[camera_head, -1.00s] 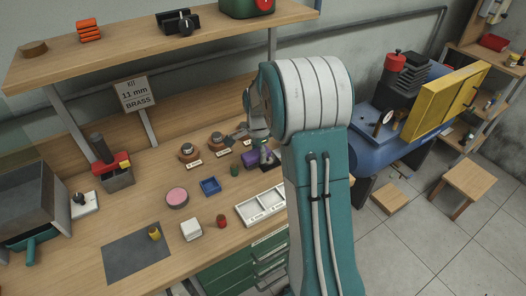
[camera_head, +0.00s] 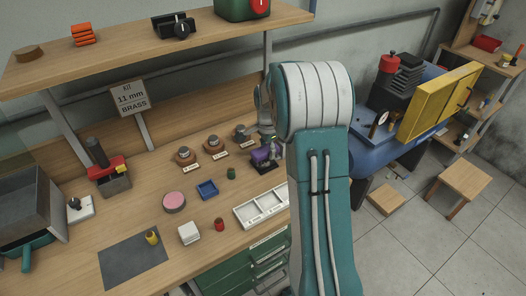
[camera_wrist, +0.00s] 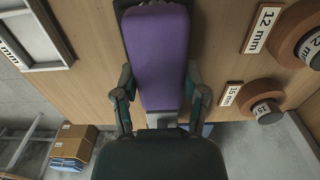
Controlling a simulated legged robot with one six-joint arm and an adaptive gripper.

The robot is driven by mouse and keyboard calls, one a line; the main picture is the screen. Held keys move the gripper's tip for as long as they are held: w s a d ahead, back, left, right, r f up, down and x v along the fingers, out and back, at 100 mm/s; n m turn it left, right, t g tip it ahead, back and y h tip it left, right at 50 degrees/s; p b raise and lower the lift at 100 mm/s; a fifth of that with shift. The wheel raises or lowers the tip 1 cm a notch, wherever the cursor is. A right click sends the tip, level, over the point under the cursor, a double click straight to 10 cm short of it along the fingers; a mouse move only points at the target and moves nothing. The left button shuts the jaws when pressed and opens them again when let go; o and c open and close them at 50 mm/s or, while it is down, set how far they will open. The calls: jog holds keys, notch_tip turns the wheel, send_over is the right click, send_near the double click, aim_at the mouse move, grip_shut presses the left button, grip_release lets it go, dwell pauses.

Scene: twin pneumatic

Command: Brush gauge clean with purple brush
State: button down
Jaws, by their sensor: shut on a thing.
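The purple brush (camera_head: 261,155) is at the back right of the workbench, by a small dark stand (camera_head: 264,168); I cannot tell whether it is clear of the stand. In the wrist view, the purple body of the brush (camera_wrist: 157,50) fills the space between the two fingers of my gripper (camera_wrist: 161,98), which is shut on it. In the head view my arm hides most of my gripper. The round pale-faced gauge (camera_head: 379,121) stands on the blue compressor (camera_head: 367,143), right of my arm and apart from the brush.
A yellow panel (camera_head: 440,102) rises right of the gauge. Labelled knobbed weights (camera_head: 185,155) and a white divided tray (camera_head: 262,208) are near the brush. The shelf (camera_head: 150,48) overhangs the bench. A stool (camera_head: 464,181) stands on the floor at right.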

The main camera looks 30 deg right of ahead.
aim_at(254, 154)
jog(key=shift+d+f, duration=0.1)
jog(key=shift+d, duration=0.75)
jog(key=shift+a, duration=0.1)
jog(key=shift+a, duration=0.1)
jog(key=shift+s+a, duration=0.1)
jog(key=shift+a, duration=3.05)
jog(key=shift+r, duration=3.1)
jog(key=shift+r, duration=0.1)
